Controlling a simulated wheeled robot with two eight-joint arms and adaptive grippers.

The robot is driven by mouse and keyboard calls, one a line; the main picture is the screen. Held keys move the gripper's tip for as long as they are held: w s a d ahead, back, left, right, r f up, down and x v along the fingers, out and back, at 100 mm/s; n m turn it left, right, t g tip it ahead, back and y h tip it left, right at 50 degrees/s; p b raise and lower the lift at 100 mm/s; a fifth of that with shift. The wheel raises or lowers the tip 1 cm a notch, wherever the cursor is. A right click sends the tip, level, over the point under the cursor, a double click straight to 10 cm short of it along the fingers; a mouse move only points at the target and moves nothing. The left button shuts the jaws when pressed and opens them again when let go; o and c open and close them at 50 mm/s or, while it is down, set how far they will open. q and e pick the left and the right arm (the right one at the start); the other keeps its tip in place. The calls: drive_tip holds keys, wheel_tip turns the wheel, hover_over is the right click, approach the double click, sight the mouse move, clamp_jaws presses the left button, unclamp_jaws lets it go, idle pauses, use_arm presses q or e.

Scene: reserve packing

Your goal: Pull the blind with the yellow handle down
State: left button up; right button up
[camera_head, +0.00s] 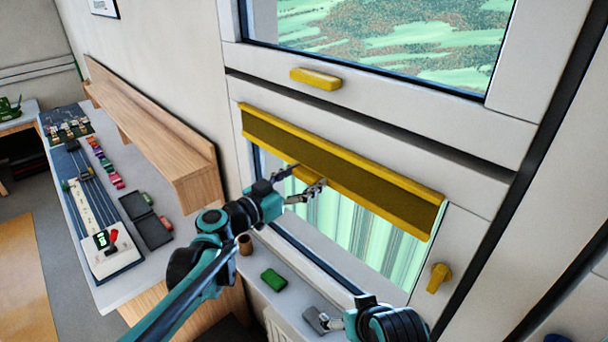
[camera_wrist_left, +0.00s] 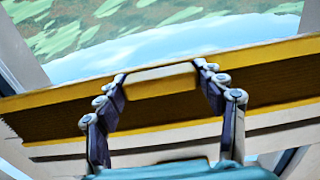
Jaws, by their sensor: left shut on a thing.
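The blind (camera_head: 345,165) is a brown pleated strip between yellow rails across the upper part of the lower window. Its yellow handle (camera_head: 305,174) sits at the lower rail, partly covered by fingers. My left gripper (camera_head: 307,180) is shut on this handle. In the left wrist view, the fingers of the left gripper (camera_wrist_left: 162,74) stand at both ends of the handle (camera_wrist_left: 160,82), with the pleated blind (camera_wrist_left: 60,117) behind. My right gripper (camera_head: 325,321) is low near the sill, away from the blind; I cannot tell whether it is open.
Another yellow handle (camera_head: 315,79) is on the frame above the blind. A yellow window latch (camera_head: 438,277) is at the lower right. A green object (camera_head: 273,279) and a brown cup (camera_head: 245,244) stand on the sill. A wooden shelf (camera_head: 150,130) and a cluttered counter lie left.

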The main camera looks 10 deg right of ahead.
sight(314, 269)
use_arm(q)
wheel_tip(314, 269, down, 40)
drive_tip(key=b, duration=2.8)
drive_tip(key=shift+r, duration=0.15)
use_arm(e)
wheel_tip(314, 269, down, 30)
drive_tip(key=shift+r, duration=0.1)
use_arm(q)
drive_tip(key=o, duration=1.7)
drive_tip(key=shift+w+d, duration=0.1)
drive_tip(key=shift+d, duration=0.1)
use_arm(e)
drive_tip(key=shift+w+d, duration=0.1)
drive_tip(key=shift+d, duration=0.05)
use_arm(q)
drive_tip(key=v, duration=1.2)
